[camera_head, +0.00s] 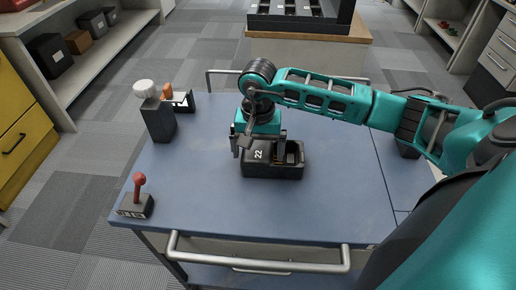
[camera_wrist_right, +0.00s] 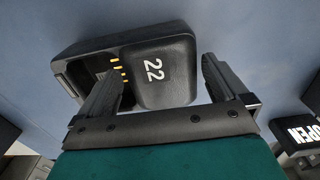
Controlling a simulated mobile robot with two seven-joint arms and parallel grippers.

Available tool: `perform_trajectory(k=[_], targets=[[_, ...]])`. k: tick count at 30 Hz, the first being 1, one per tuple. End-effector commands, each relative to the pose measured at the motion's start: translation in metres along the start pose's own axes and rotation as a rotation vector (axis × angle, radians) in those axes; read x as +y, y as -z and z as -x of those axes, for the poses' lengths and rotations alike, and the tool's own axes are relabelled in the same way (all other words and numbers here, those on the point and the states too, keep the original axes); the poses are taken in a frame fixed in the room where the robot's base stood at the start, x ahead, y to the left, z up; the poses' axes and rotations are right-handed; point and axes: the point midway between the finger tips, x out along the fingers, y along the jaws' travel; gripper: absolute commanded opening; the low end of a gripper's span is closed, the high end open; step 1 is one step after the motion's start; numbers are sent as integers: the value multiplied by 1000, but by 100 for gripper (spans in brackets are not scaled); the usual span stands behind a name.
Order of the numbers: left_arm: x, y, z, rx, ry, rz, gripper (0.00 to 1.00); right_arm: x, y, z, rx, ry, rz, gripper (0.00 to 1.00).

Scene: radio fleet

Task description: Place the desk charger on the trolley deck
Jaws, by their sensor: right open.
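My right gripper (camera_head: 262,145) is over the charger and open. In the right wrist view its two fingers (camera_wrist_right: 160,90) point at the charger, one by the slot and one beside the numbered end; whether they touch it is unclear. My left gripper is not visible.
A grey device with a white knob (camera_head: 158,114) and an orange-topped item (camera_head: 176,98) stand at the deck's back left. A red-knobbed black block (camera_head: 137,198) sits at the front left corner. The front deck is clear behind the handle (camera_head: 260,264).

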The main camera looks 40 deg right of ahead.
Motion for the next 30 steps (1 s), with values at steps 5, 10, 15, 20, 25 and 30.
perform_trajectory(k=[5,10,15,20,25,30], targets=[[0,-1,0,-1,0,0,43,-1,2,38,8,5,0,100],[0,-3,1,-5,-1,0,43,-1,1,75,7,5,1,100],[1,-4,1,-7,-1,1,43,0,1,102,5,3,0,100],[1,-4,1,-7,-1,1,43,0,1,114,4,2,-1,100],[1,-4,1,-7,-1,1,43,0,0,116,2,1,-1,100],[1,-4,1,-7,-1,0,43,0,0,116,2,2,-1,100]])
